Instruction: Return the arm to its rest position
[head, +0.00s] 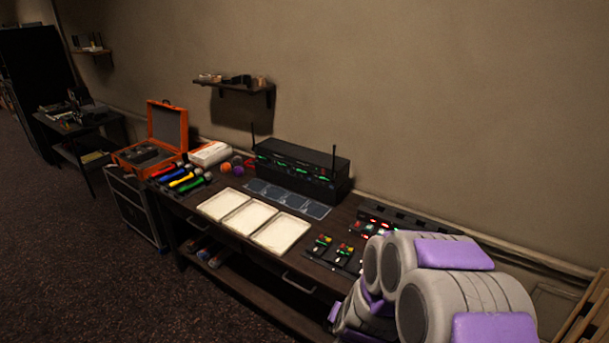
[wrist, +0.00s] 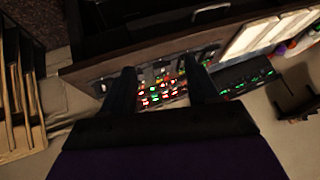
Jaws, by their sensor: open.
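My arm, white-grey with purple panels, is folded at the lower right of the head view and covers the right end of the desk (head: 222,225). My gripper is hidden behind the arm there. In the wrist view my gripper (wrist: 160,88) shows two dark fingers spread apart, with nothing held between them. Small devices with red and green lights (wrist: 162,93) lie on the desk beyond and between the fingers. I cannot tell how far the fingertips are from them.
White trays (head: 281,234), a black rack unit with antennas (head: 302,169), coloured microphones (head: 181,180) and an open orange case (head: 149,150) stand on the desk. A wall shelf (head: 235,84) hangs above. Wooden slats (wrist: 14,90) stand at the wrist view's left. Floor in front is clear.

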